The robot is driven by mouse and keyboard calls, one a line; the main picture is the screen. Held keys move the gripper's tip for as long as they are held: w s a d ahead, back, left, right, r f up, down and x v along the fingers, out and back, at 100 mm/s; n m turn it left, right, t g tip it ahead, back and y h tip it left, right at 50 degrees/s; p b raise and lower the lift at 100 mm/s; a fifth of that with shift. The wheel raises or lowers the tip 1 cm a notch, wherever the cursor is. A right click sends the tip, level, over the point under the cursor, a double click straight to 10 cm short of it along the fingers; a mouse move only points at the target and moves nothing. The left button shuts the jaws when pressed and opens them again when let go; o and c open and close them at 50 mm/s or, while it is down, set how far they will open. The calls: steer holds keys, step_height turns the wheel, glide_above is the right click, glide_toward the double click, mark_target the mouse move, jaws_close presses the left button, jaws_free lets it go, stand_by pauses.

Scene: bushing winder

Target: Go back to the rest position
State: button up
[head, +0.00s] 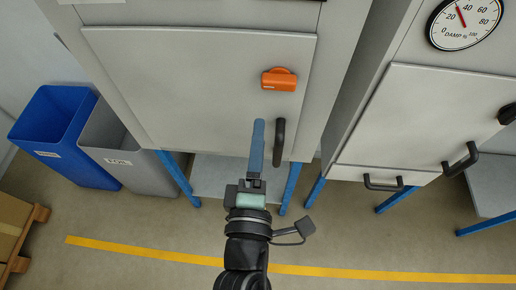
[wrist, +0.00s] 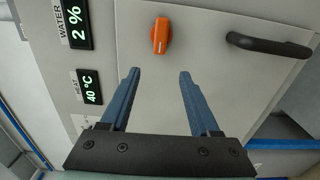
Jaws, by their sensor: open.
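My gripper (head: 257,140) is in front of the light grey door (head: 190,90) of a cabinet. In the wrist view my gripper (wrist: 157,78) is open, with two blue fingers apart and nothing between them. An orange knob (head: 279,79) sits on the door, above and right of the gripper. In the wrist view the orange knob (wrist: 160,35) is beyond the fingertips, apart from them. A black handle (head: 279,142) is just right of the gripper; in the wrist view the black handle (wrist: 268,45) is at upper right. Whether a finger touches the door cannot be told.
A second cabinet (head: 420,115) with a damp gauge (head: 465,20) and black handles stands at right. A blue bin (head: 55,135) and a grey bin (head: 125,150) stand at left, near a pallet with a box (head: 12,225). Floor around the yellow line (head: 390,274) is clear.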

steer(key=shift+s, duration=0.45)
steer(key=shift+w+r, duration=0.1)
steer(key=w+d+r+m+t+h, duration=0.15)
steer(key=r+m, duration=0.25)
steer(key=r, duration=0.4)
steer(key=w+r+m+t, duration=0.2)
steer(key=w+r+m, duration=0.15)
steer(key=r, duration=0.45)
steer(key=w+d+r+m+t+h, duration=0.1)
steer(key=r+m, duration=0.3)
steer(key=r, duration=0.4)
steer(key=s+r+m+t+y, duration=0.1)
steer(key=s+r+m+t, duration=0.1)
steer(key=r, duration=0.8)
steer(key=s+r+m+t+y, duration=0.1)
steer(key=s+r+m+t, duration=0.2)
steer(key=r, duration=0.8)
steer(key=shift+s+r+m, duration=0.15)
steer(key=shift+s+m, duration=0.7)
steer(key=shift+s, duration=0.05)
steer(key=shift+w+d+y, duration=0.1)
steer(key=shift+y, duration=0.15)
